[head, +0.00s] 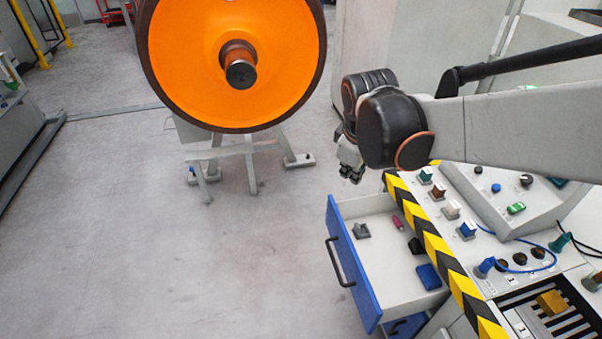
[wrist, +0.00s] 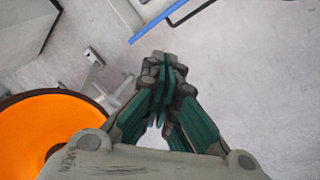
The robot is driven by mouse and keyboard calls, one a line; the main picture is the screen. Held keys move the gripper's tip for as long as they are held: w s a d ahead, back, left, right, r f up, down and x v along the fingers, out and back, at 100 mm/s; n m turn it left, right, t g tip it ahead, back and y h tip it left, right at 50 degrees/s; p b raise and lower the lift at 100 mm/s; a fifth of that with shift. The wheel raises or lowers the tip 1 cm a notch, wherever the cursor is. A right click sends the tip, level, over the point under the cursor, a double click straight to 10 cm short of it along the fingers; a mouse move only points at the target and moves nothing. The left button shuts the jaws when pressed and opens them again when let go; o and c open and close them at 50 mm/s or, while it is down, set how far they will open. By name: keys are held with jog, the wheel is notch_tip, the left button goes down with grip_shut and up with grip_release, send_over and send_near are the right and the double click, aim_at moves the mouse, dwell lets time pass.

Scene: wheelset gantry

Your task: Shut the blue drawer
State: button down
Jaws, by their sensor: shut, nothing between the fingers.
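The blue drawer (head: 352,266) stands pulled open from the cabinet under the console in the head view. Its blue front carries a dark bar handle (head: 337,263). Inside lie a grey part, a pink item, a dark item and a blue box. My gripper (head: 350,173) is above and beyond the drawer's far corner, apart from it. In the wrist view my gripper (wrist: 163,75) has its fingers together with nothing between them. The drawer's blue edge (wrist: 160,20) and handle show at the top of the wrist view.
A large orange wheel (head: 190,50) on a grey stand is at the upper middle. The console's striped yellow-black edge (head: 437,247) borders the drawer on the right, with buttons and plugs on top. A second blue drawer front (head: 408,326) shows below. The floor left of the drawer is clear.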

jog(key=w+a+f+n+g+h+b, duration=0.1)
jog(key=w+a+f+n, duration=0.2)
jog(key=f, duration=0.5)
jog(key=w+a+f+n+g, duration=0.1)
jog(key=w+a+f+n, duration=0.1)
jog(key=w+f+n, duration=0.45)
jog(key=w+a+f+n+g+h+b, duration=0.1)
jog(key=w+a+f, duration=0.15)
jog(key=f, duration=0.75)
jog(key=w+d+f+b, duration=0.1)
jog(key=d+f+b, duration=0.4)
jog(key=f, duration=0.4)
jog(key=shift+w+d+f, duration=0.2)
jog(key=shift+d+f, duration=0.2)
jog(key=shift+d, duration=0.4)
jog(key=shift+m, duration=0.25)
